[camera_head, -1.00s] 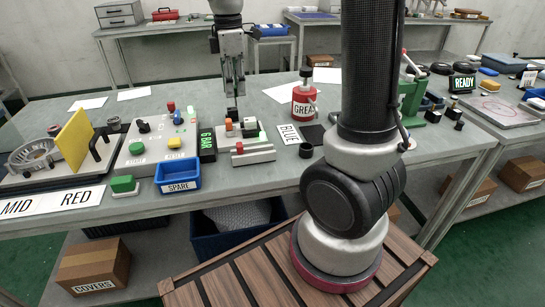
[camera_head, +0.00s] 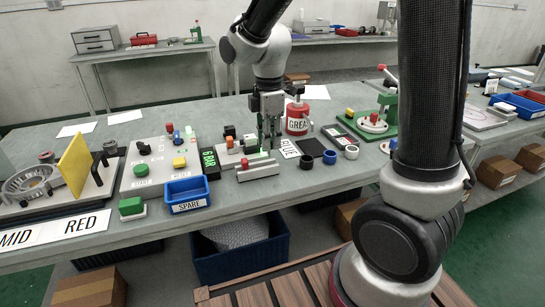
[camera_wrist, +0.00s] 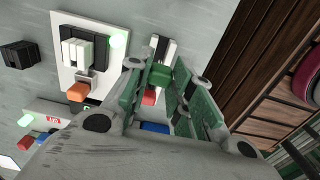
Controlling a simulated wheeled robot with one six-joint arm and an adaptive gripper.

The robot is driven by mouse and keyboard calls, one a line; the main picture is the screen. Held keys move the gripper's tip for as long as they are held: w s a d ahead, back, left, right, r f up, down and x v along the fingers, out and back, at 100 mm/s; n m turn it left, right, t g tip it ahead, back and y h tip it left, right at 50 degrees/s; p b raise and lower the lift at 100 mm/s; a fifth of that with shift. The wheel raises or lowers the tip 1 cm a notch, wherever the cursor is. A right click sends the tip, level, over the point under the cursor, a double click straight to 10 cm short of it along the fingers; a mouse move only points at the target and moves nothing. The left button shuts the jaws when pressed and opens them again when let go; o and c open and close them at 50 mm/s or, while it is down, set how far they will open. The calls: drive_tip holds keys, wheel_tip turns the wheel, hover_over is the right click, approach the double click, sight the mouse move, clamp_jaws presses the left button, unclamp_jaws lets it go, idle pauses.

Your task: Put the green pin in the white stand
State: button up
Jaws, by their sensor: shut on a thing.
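The white plate (camera_wrist: 62,26) there carries a white-and-black block (camera_wrist: 85,47), an orange piece (camera_wrist: 78,92) and a glowing green spot (camera_wrist: 118,40). The pin's lower end is hidden; I cannot tell whether it touches anything.
A blue SPARE bin (camera_head: 187,195) and a green button box (camera_head: 131,207) stand left at the front edge. A red GREASE can (camera_head: 297,119) is behind right. A green press (camera_head: 377,125) stands further right.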

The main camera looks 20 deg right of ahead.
drive_tip(key=shift+f, duration=2.3)
drive_tip(key=shift+f, duration=0.2)
drive_tip(key=o, duration=0.8)
drive_tip(key=shift+c, duration=0.2)
